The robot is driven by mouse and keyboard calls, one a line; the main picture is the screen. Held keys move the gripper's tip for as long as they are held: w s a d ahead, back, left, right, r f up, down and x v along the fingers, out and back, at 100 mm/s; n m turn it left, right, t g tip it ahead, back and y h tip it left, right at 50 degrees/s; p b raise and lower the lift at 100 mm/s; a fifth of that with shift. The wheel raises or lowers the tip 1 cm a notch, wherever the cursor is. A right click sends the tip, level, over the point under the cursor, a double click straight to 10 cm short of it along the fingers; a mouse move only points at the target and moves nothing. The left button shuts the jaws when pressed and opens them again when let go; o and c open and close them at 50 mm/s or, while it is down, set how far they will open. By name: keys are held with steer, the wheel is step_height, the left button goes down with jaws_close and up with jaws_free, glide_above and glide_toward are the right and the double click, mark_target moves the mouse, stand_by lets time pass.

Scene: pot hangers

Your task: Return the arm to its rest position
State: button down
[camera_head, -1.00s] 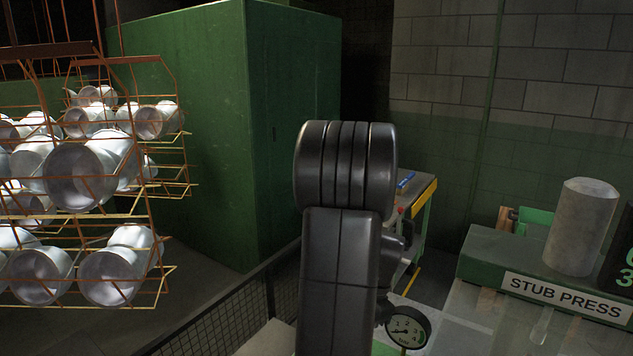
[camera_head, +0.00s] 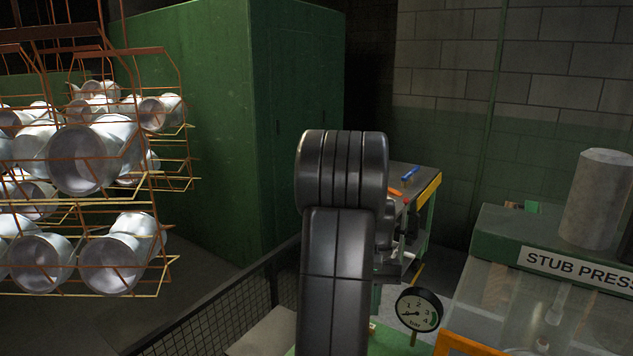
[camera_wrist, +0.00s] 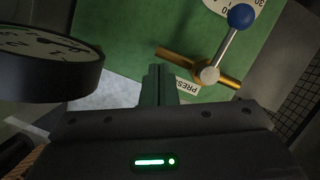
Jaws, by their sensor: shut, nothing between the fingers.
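My arm (camera_head: 340,240) stands upright in the middle of the camera_head view, and my gripper cannot be made out clearly there. In the camera_wrist view my gripper (camera_wrist: 158,85) is shut, with its fingers together and nothing between them. Beyond the fingers is a green panel (camera_wrist: 135,35) with a brass pipe (camera_wrist: 175,60) and a blue-knobbed lever (camera_wrist: 240,17). A round gauge (camera_wrist: 45,60) is close on the left in that view. I cannot tell the exact gap from the fingers to the panel.
Wire hangers with several pale pots (camera_head: 90,155) are on the left, before a green cabinet (camera_head: 220,130). A mesh fence (camera_head: 215,310) runs low. A workbench (camera_head: 425,190) is behind my arm. The stub press (camera_head: 500,240) and a gauge (camera_head: 418,310) are at right.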

steer(key=shift+w+d+f+n, duration=0.1)
steer(key=shift+w+n, duration=0.3)
steer(key=shift+n, duration=0.3)
steer(key=shift+w, duration=0.45)
steer(key=shift+r, duration=0.2)
